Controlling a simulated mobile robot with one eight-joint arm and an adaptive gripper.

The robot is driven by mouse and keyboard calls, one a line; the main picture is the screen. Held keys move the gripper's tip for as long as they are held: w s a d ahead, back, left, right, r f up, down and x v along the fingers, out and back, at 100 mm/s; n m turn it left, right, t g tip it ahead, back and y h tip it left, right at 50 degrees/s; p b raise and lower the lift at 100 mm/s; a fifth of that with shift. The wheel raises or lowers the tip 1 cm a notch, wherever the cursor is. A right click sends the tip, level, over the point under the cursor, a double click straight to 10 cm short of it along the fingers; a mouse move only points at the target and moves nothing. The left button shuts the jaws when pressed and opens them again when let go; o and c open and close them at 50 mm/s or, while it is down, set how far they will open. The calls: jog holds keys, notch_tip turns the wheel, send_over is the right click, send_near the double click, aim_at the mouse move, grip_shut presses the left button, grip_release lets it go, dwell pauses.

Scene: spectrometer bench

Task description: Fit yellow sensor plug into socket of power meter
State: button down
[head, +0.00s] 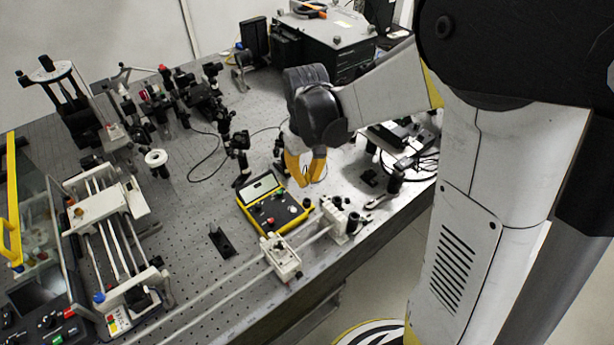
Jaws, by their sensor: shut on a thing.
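The power meter (292,216) is a yellow-framed box with a dark face, a pale display and several coloured knobs or sockets. It lies on the perforated bench near the middle of the head view. My gripper (308,183) has yellow fingers that point down, above and to the right of the meter in the picture. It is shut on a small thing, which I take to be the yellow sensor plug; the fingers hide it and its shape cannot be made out. Which socket on the meter is free is too small to tell.
A white rail carriage (282,258) and white end block (341,218) stand close in front of the meter. A black bracket (221,242) lies to its left. Post-mounted optics (238,150) and loose cables stand behind. Some bare bench (190,230) is free at left.

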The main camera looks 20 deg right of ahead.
jog(key=b, duration=0.4)
send_over(307, 205)
jog(key=shift+w+d+f, duration=0.1)
jog(key=shift+w+f, duration=0.15)
jog(key=shift+f, duration=0.95)
jog(key=shift+w+d+f, duration=0.1)
jog(key=shift+w+f, duration=0.1)
jog(key=shift+f, duration=1)
jog(key=shift+f, duration=0.25)
jog(key=shift+f+b, duration=1.05)
jog(key=shift+f, duration=0.05)
jog(key=shift+f, duration=0.1)
jog(key=c, duration=1.5)
grip_release()
jog(key=shift+o, duration=0.2)
